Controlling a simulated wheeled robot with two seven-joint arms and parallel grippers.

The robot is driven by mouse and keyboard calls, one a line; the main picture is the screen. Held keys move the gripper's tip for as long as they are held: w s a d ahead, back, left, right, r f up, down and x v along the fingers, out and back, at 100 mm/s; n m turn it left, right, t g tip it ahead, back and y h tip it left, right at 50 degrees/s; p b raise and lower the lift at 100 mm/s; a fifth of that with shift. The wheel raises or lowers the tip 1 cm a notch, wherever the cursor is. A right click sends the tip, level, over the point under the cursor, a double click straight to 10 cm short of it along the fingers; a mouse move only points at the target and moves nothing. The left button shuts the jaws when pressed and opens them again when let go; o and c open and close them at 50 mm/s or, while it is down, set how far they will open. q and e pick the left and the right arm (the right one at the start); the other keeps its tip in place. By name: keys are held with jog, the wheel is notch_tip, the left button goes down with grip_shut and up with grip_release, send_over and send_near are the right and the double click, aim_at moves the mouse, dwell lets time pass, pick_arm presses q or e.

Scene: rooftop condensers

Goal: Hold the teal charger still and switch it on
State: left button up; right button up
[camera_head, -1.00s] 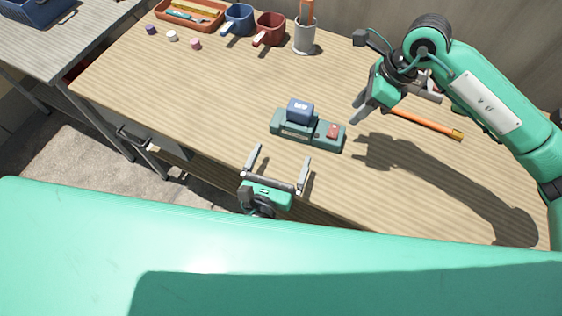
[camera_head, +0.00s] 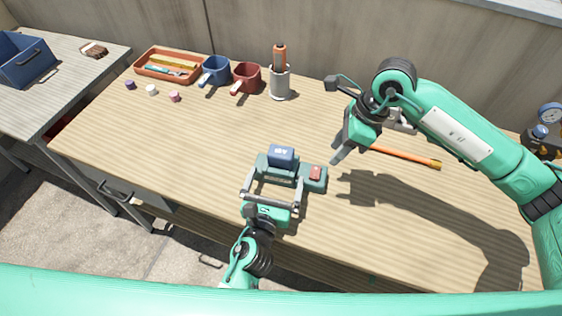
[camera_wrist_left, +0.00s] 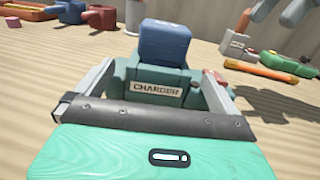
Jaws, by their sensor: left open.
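The teal charger (camera_head: 264,161) sits on the wooden bench, with a blue battery block (camera_head: 282,155) on top and a red switch (camera_head: 316,172) at its right end. Its CHARGER label (camera_wrist_left: 155,89) faces the left wrist camera. My left gripper (camera_head: 275,176) is open at the charger's near side, one finger to each side of the charger's body in the left wrist view (camera_wrist_left: 155,82); contact cannot be told. My right gripper (camera_head: 338,157) hangs above the bench, right of the red switch and apart from it. Its finger gap is not clear.
An orange rod (camera_head: 405,158) lies to the right, under my right arm. A grey cup (camera_head: 280,83), red mug (camera_head: 246,76), blue mug (camera_head: 215,70) and orange tray (camera_head: 167,66) stand along the back. Bench left of the charger is clear.

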aim_at(279, 169)
pick_arm(q)
jog(key=shift+w+d, duration=0.2)
jog(key=shift+w, duration=0.75)
jog(key=shift+w+d, duration=0.15)
jog(key=shift+w, duration=0.85)
jog(key=shift+w+d, duration=0.2)
jog(key=shift+w, duration=0.75)
jog(key=shift+c, duration=0.2)
jog(key=c, duration=1.3)
pick_arm(e)
jog(key=shift+c, duration=0.5)
jog(key=shift+a+r, duration=0.1)
grip_shut()
jog(key=a+r+m+h, duration=0.2)
jog(key=r+m, duration=0.1)
jog(key=m, duration=0.6)
jog(key=w+a+r+m+h, duration=0.1)
jog(key=a+r+m+h, duration=0.1)
jog(key=m, duration=0.7)
jog(key=shift+w+r+g, duration=0.2)
jog(key=shift+r+g, duration=0.2)
